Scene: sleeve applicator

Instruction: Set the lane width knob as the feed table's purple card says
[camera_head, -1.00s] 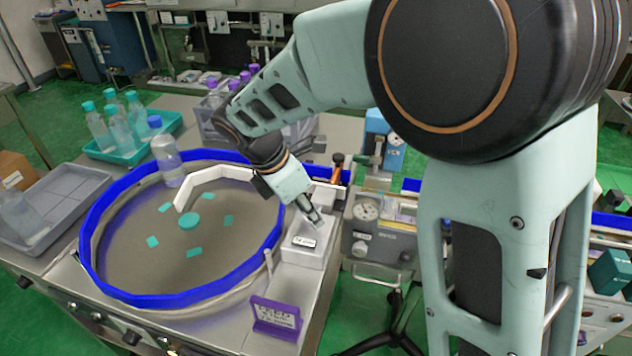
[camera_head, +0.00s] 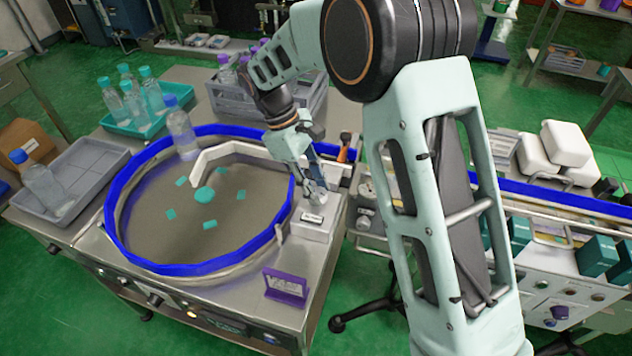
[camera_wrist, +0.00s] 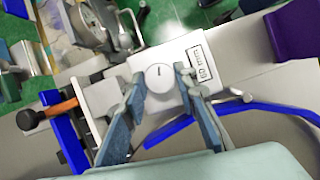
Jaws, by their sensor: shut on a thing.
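The lane width knob (camera_wrist: 158,76) is a round pale dial with a dark pointer line, on a light box (camera_head: 311,229) beside the bowl. My gripper (camera_wrist: 159,80) has one finger on each side of the knob and is shut on it. In the head view my gripper (camera_head: 318,203) covers the knob. A small black-framed readout (camera_wrist: 201,62) next to the knob seems to show a number in mm, too small to read surely. The purple card (camera_head: 286,285) stands at the table's front right; its text is not legible. Its plain purple side shows in the wrist view (camera_wrist: 296,30).
The round feed bowl (camera_head: 160,235) with a blue rim and teal pieces lies left of the box. A conveyor lies at the right.

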